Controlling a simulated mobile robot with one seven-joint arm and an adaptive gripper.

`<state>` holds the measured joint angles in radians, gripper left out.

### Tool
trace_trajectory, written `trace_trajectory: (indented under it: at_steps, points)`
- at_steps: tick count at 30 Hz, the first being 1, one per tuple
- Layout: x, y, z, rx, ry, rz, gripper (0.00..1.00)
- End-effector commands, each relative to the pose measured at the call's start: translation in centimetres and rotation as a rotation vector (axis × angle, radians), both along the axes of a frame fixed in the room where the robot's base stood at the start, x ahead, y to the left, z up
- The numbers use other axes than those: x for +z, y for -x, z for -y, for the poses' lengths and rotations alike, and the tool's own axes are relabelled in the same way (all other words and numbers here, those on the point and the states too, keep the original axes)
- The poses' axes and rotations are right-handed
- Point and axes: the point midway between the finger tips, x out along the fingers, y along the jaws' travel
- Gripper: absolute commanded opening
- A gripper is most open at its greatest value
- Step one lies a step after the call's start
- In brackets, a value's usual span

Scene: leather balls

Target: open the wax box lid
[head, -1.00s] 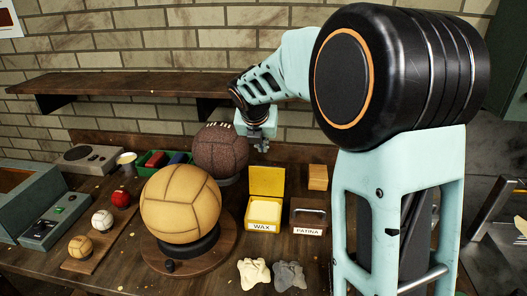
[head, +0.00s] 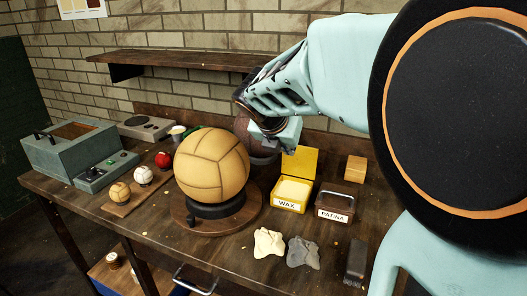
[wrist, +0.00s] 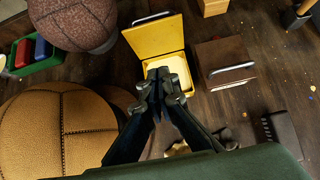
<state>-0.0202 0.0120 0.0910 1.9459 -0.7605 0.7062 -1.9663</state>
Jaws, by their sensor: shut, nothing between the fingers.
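The yellow wax box (head: 290,206) stands on the workbench with a "WAX" label on its front and pale wax inside. Its yellow lid (head: 301,161) is open and stands up at the back. In the wrist view the open lid (wrist: 155,40) shows above my fingertips, and the box below is largely hidden by my fingers. My gripper (wrist: 163,78) is shut and empty, above the wax box. In the head view my gripper (head: 286,143) is partly hidden by its own wrist and is near the lid's upper left; I cannot tell whether it touches.
The brown patina box (head: 335,203) is just right of the wax box. A tan ball (head: 212,165) on a round stand is to the left, with a dark brown ball (wrist: 72,22) behind. A wooden block (head: 356,169) and two cloths (head: 268,242) are nearby.

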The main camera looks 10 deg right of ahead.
Motion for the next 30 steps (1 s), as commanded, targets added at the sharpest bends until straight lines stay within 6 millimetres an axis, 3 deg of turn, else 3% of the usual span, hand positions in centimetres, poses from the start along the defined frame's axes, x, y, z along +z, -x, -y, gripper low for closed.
trace_trajectory:
  at_steps: [5,17,24,30]
  points:
    - [-1.3,-0.8,0.7,-0.003,0.0,-0.002,0.0]
    - [-7.5,-5.5,3.9,-0.003,0.0,-0.003,0.0]
    - [-7.2,-8.2,5.6,-0.003,0.0,0.0,0.0]
    - [-7.3,-9.0,6.1,-0.002,0.0,0.001,0.0]
